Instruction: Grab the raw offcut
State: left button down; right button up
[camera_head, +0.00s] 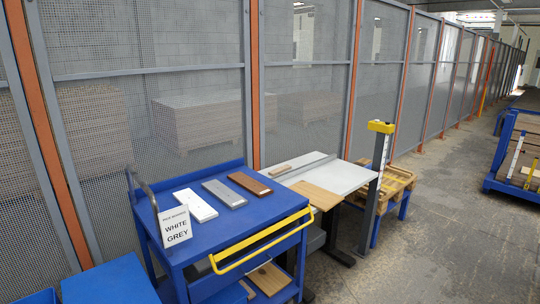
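A small block of bare light-brown wood (281,170) lies on the white worktable (345,182), near its back left edge. It looks like an offcut. A larger bare wood board (317,195) lies flat at the front left of that table and reaches its front edge. Another bare wood board (269,279) shows on the lower shelf of the blue cart, partly hidden. Neither of my grippers is in view.
The blue cart (262,212) carries white (196,205), grey (224,193) and brown (250,183) boards and a sign (175,227) reading "WHITE" and "GREY". A yellow-topped post (381,127) stands at the table's right. Mesh fencing runs behind; floor is open at right.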

aim_at(281, 170)
jog(key=u, duration=1.75)
jog(key=l+u, duration=0.3)
jog(key=u, duration=0.2)
jog(key=l+u, duration=0.35)
jog(key=u, duration=0.15)
jog(key=l+u, duration=0.35)
jog(key=u, duration=0.15)
jog(key=k+l+u, duration=0.1)
jog(key=l+u, duration=0.2)
jog(key=u, duration=0.2)
jog(key=k+l+u, duration=0.2)
jog(key=k+l, duration=0.15)
jog(key=k, duration=0.35)
jog(key=k+l+u, duration=0.15)
jog(key=k, duration=0.5)
jog(key=k+l+u, duration=0.2)
jog(key=k, duration=0.5)
